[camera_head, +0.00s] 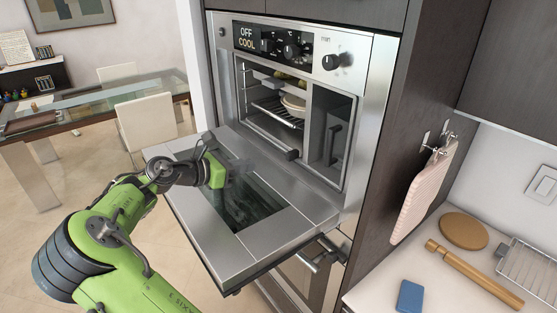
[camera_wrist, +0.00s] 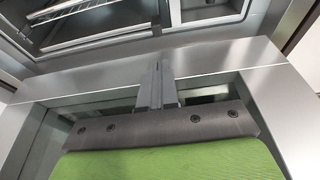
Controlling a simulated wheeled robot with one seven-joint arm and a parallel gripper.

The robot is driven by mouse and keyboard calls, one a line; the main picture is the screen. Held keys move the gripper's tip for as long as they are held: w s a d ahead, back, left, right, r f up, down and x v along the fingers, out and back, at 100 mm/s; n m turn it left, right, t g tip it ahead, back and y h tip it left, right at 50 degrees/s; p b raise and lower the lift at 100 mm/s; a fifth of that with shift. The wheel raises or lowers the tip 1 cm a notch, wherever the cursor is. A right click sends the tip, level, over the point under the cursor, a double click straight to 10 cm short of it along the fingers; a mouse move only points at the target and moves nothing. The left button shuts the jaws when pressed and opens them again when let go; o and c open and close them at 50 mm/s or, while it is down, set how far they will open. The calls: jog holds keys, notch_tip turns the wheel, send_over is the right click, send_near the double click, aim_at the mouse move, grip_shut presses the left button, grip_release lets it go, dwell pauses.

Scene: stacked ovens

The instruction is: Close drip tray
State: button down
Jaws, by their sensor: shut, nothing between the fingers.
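The upper oven (camera_head: 330,95) has its door (camera_head: 305,200) swung down and open. Inside the cavity, a wire rack (camera_head: 275,112) and a pale bowl (camera_head: 294,104) show. I cannot clearly pick out the drip tray; a dark piece (camera_head: 292,155) sits at the cavity's lower front edge. My gripper (camera_head: 243,165) is over the open door, short of the cavity. In the wrist view my gripper (camera_wrist: 157,88) has its fingers together and empty, pointing toward the oven opening. Whether it touches the door cannot be told.
A lower oven handle (camera_head: 318,258) is under the open door. At right, a counter holds a rolling pin (camera_head: 472,274), a round board (camera_head: 464,230), a blue block (camera_head: 410,296) and a wire rack (camera_head: 528,268). A glass table (camera_head: 95,95) and chairs stand at left.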

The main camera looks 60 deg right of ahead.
jog(key=b, duration=0.1)
send_near(289, 154)
jog(key=d+f, duration=0.1)
jog(key=s+d+f, duration=0.1)
jog(key=d, duration=0.1)
jog(key=s+d+f, duration=0.1)
jog(key=shift+d, duration=0.25)
jog(key=shift+s+d, duration=0.2)
jog(key=shift+d, duration=0.15)
jog(key=d+p, duration=0.1)
jog(key=s+d+p, duration=0.1)
jog(key=s+d, duration=0.1)
jog(key=shift+d+r+p, duration=0.15)
jog(key=shift+d+p, duration=0.25)
jog(key=shift+a, duration=0.1)
